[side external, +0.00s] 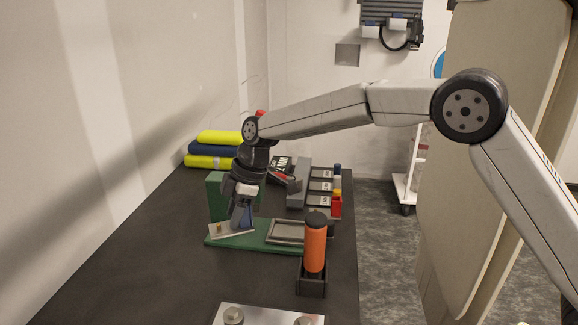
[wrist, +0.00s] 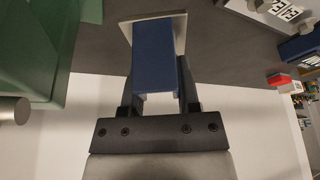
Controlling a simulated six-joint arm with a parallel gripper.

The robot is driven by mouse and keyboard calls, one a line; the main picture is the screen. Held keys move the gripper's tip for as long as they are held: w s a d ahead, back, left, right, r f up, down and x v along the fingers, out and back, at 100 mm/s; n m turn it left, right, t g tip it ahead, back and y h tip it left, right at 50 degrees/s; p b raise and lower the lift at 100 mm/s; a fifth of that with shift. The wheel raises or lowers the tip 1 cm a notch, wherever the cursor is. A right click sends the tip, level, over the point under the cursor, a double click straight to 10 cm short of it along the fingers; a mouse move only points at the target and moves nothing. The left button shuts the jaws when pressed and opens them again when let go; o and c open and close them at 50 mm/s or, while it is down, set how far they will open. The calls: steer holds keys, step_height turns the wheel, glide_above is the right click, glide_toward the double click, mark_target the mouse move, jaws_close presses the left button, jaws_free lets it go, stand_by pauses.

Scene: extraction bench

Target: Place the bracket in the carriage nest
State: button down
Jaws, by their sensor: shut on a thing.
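My gripper (side external: 243,200) points down over the left part of the green fixture (side external: 257,241) in the side external view. It is shut on a blue piece, which I take for the bracket (side external: 236,215). In the wrist view the bracket (wrist: 154,52) sits between the two fingers of my gripper (wrist: 158,92), with a pale grey plate at its far end. In the side external view a pale grey plate (side external: 238,233) lies low beneath the gripper, with a small yellow part at its left. I cannot tell whether bracket and fixture touch, nor which part is the carriage nest.
A grey rectangular frame (side external: 286,232) lies on the fixture's right part. An orange bottle (side external: 315,248) stands in a dark holder (side external: 312,285) at front right. A labelled grey rack (side external: 320,187) is behind. Folded yellow and blue cloths (side external: 212,150) lie at the back. The left bench is clear.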

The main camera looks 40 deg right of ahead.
steer(key=s+d+r+m+t+h, duration=0.1)
steer(key=s+d+m, duration=0.3)
steer(key=d, duration=0.6)
steer(key=s+d+r+m+t+h, duration=0.1)
steer(key=s+d+r+m+t, duration=0.15)
steer(key=d+m, duration=0.45)
steer(key=n+g+y, duration=0.1)
steer(key=n+g, duration=0.1)
steer(key=n, duration=0.4)
glide_above(290, 231)
steer(key=s+d, duration=0.1)
steer(key=shift+s+f+t, duration=0.1)
steer(key=shift+f+t, duration=0.15)
steer(key=shift+f, duration=1.05)
steer(key=shift+d+f, duration=0.1)
steer(key=shift+f, duration=4.9)
steer(key=shift+f, duration=0.15)
steer(key=shift+c, duration=1.6)
jaws_free()
